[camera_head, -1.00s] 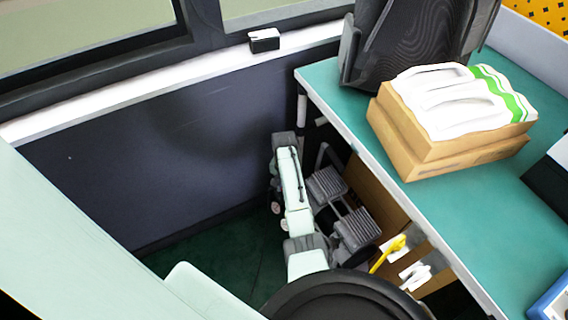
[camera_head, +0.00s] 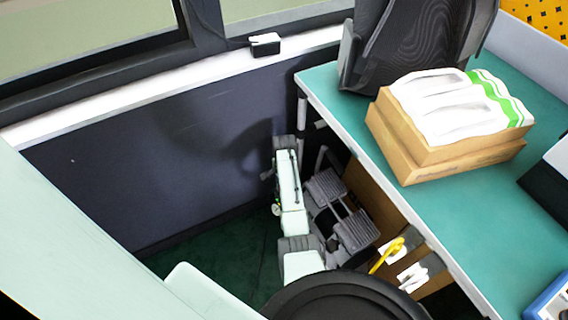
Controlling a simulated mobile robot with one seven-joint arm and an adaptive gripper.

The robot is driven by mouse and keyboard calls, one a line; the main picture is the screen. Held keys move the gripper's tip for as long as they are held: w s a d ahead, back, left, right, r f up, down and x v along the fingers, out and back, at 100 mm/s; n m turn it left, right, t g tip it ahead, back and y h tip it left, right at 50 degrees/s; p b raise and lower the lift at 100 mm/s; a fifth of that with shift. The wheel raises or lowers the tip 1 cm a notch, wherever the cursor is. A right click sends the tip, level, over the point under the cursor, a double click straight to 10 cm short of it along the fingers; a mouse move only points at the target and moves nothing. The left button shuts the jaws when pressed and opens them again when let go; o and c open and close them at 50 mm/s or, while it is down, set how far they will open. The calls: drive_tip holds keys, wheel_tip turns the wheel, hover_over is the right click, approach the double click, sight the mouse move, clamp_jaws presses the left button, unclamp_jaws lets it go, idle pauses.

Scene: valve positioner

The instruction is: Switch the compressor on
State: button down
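The compressor (camera_head: 356,231) looks like the dark grey machine with ribbed blocks and a thin handle, on the floor beside and partly under the green-topped bench. My pale arm with dark joints reaches over its left side and hides part of it. My gripper cannot be made out; the arm seems to cover it. A small light round part (camera_head: 276,210) shows left of the arm, and I cannot tell what it belongs to. No switch on the compressor can be made out.
The bench (camera_head: 470,225) stands close on the right, carrying cardboard boxes (camera_head: 445,160) with white bags (camera_head: 450,105). A dark chair-like mesh object (camera_head: 415,45) is behind. A yellow item (camera_head: 387,254) hangs by the bench's side. A dark wall (camera_head: 150,165) borders the left; some green floor (camera_head: 225,250) is free.

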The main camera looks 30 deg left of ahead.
drive_tip(key=shift+w, duration=0.1)
idle(0.3)
drive_tip(key=c, duration=1.7)
unclamp_jaws()
wheel_tip(320, 180, up, 12)
drive_tip(key=shift+r, duration=0.1)
